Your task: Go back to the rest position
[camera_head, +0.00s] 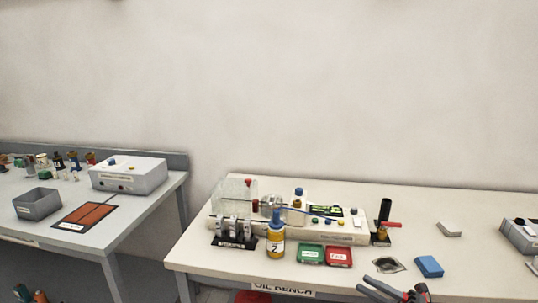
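My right gripper (370,284) is at the bottom edge, right of centre, over the front edge of the oil bench (200,255). Its dark fingers point left with a gap between them, and I see nothing in them. A blue block (428,266) lies on the bench just beyond the gripper, apart from it. A dark round piece on a light patch (388,265) lies just behind the fingers. I cannot make out my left gripper in this view.
A yellow bottle marked 2 (276,243), green tray (310,254) and red tray (339,256) stand near the bench front, before a test rig (300,226). A grey box (520,234) sits right. A second table (130,225) stands left, across a gap.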

